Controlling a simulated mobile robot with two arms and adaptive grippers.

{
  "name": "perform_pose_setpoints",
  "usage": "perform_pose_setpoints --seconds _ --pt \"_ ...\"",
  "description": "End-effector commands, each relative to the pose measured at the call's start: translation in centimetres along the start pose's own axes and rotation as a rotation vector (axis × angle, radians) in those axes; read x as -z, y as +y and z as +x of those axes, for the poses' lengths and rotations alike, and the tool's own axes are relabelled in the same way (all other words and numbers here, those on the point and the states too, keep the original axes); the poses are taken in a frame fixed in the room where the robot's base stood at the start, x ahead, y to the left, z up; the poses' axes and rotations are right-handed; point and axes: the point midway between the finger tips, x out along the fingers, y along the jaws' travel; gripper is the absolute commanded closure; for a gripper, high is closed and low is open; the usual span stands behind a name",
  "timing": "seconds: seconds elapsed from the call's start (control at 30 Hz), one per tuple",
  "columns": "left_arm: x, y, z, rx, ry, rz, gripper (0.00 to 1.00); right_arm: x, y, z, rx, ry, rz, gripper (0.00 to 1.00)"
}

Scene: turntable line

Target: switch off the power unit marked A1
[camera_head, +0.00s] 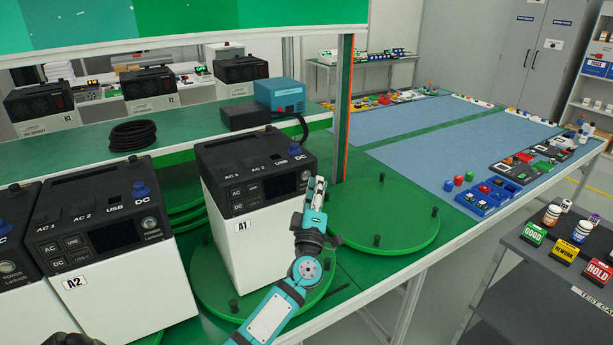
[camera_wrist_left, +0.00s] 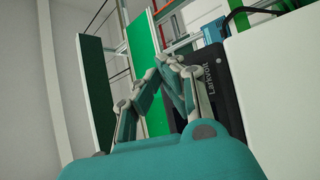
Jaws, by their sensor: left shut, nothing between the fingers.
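The power unit A1 (camera_head: 236,254) has a white body and black top and stands on a green round turntable plate (camera_head: 215,292). Its sloped front panel carries AC, USB and DC buttons and a dark display (camera_head: 285,184). My left gripper (camera_head: 319,184) is shut and empty at the right end of this panel, covering part of it. Whether the fingertips touch the panel I cannot tell.
Unit A2 (camera_head: 150,285) stands left of A1, with another unit (camera_head: 12,265) at the left edge. An empty green round plate (camera_head: 385,222) lies to the right. A blue box (camera_head: 280,95) and coiled black cable (camera_head: 134,135) sit behind.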

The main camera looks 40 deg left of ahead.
Motion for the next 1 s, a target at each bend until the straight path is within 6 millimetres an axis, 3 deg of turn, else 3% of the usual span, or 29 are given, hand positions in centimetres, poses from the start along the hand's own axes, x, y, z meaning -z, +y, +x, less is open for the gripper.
perform_pose_setpoints --seconds 0.5,1.0 --pt "-2.3 2.4 -3.2 0.002 0.000 -0.002 1.00 0.2 0.0 -1.8 0.000 0.000 0.000 0.15" --pt "-2.4 2.4 -3.3 0.000 0.000 -0.001 1.00 0.2 0.0 -1.7 0.000 0.000 0.000 0.15"
